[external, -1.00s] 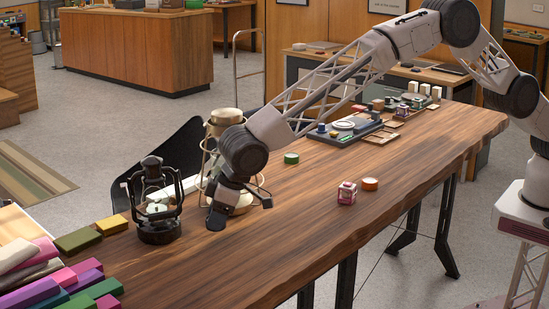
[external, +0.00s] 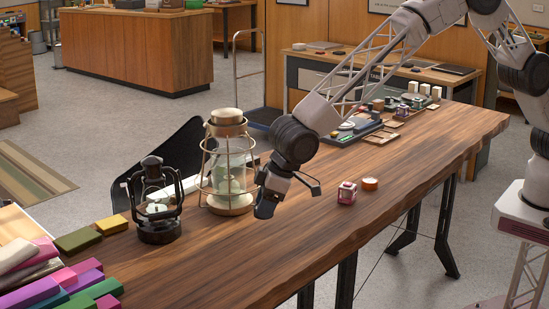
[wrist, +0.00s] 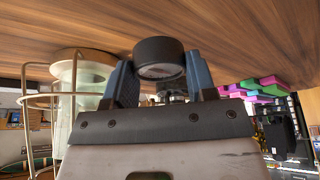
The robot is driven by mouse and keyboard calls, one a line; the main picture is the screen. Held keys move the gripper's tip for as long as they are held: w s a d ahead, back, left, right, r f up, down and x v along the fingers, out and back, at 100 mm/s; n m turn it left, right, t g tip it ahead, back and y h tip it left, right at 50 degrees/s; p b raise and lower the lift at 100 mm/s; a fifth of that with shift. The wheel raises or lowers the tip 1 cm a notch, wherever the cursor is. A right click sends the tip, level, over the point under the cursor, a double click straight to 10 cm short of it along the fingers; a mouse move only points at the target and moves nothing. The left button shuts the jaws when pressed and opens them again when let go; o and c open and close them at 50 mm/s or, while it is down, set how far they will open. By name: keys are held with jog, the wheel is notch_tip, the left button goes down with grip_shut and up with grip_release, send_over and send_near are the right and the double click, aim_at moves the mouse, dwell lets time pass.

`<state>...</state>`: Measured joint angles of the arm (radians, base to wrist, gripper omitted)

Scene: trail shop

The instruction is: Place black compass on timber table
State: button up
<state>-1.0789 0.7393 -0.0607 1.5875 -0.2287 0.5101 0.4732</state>
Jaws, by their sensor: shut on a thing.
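The black compass (wrist: 160,52) is a round dark puck with a pale face, seen in the wrist view between the two blue-grey fingers of my gripper (wrist: 160,75). My gripper is shut on it. In the external view my gripper (external: 288,197) hangs low over the middle of the timber table (external: 240,258), right of the large lantern. There I cannot make out the compass apart from the dark fingers. Whether it touches the wood is not clear.
A large cream lantern (external: 228,190) and a small black lantern (external: 157,210) stand to the left. Folded coloured cloths (external: 60,280) fill the left end. The front of the table is bare.

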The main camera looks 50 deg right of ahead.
jog(key=shift+s+d+r, duration=0.1)
jog(key=shift+s+d, duration=0.25)
jog(key=shift+d, duration=0.2)
jog(key=shift+s+d+r, duration=0.1)
jog(key=shift+s+d, duration=0.2)
jog(key=shift+d, duration=0.2)
dwell(0.4)
jog(key=shift+w+d+r, duration=0.2)
jog(key=shift+w+d, duration=0.15)
jog(key=shift+d, duration=0.05)
jog(key=w+d+r+m+t+h, duration=0.15)
jog(key=w+d+m, duration=0.35)
jog(key=w+d, duration=3.5)
jog(key=w+d+m, duration=0.1)
jog(key=w+d, duration=0.4)
jog(key=d, duration=1.1)
jog(key=w+d+f+m+h, duration=0.1)
jog(key=w+d, duration=0.3)
jog(key=d, duration=1.2)
jog(key=w+d+f+m, duration=0.1)
jog(key=w+d, duration=0.4)
jog(key=d, duration=1.2)
jog(key=shift+w+m+h, duration=0.35)
jog(key=shift+m, duration=0.15)
